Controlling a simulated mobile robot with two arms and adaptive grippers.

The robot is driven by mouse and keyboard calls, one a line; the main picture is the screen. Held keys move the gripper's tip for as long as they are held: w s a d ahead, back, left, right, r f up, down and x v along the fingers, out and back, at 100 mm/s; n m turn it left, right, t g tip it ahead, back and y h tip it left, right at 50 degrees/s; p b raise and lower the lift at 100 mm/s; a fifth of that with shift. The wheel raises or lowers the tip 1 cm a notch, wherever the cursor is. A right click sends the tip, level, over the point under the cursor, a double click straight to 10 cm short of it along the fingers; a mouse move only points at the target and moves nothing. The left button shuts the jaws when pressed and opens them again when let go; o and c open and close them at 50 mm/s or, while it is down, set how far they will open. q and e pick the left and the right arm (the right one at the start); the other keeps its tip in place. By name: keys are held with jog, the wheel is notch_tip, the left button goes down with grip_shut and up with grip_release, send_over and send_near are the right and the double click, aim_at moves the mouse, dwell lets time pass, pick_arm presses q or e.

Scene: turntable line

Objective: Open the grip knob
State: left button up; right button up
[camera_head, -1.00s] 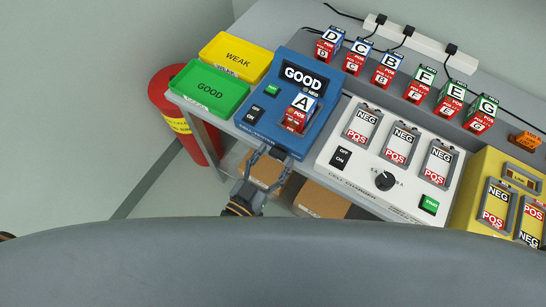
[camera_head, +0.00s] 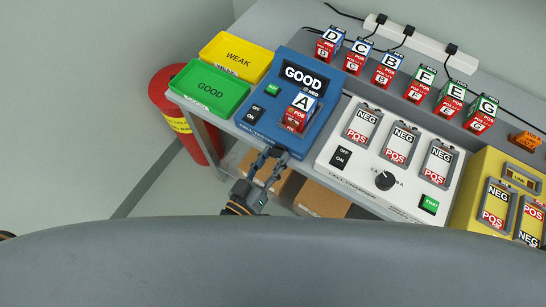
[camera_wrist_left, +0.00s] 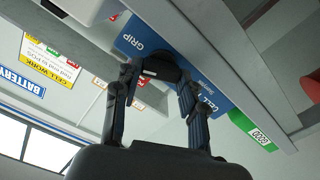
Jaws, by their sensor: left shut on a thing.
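The blue cell tester (camera_head: 262,128) stands at the front of the bench, its screen reading GOOD. Cell A (camera_head: 299,110) sits in its slot. The grip knob (camera_head: 281,153) is a dark part at the tester's front edge. It shows as a black knob beside the GRIP label in the left wrist view (camera_wrist_left: 160,70). My left gripper (camera_head: 268,156) is at that edge, with its two fingers shut on the knob, one on each side. The fingers hide part of the knob. My right gripper is not in view.
The white cell charger (camera_head: 330,172) stands close to the right of the tester. Yellow WEAK (camera_head: 237,57) and green GOOD (camera_head: 209,88) trays lie to its left. A red bin (camera_head: 176,105) stands on the floor at left. Cardboard boxes (camera_head: 322,200) sit below the bench.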

pick_arm(q)
jog(key=shift+n, duration=0.5)
jog(key=o, duration=1.1)
jog(key=shift+o, duration=0.2)
jog(key=shift+a, duration=0.1)
jog(key=v, duration=1.2)
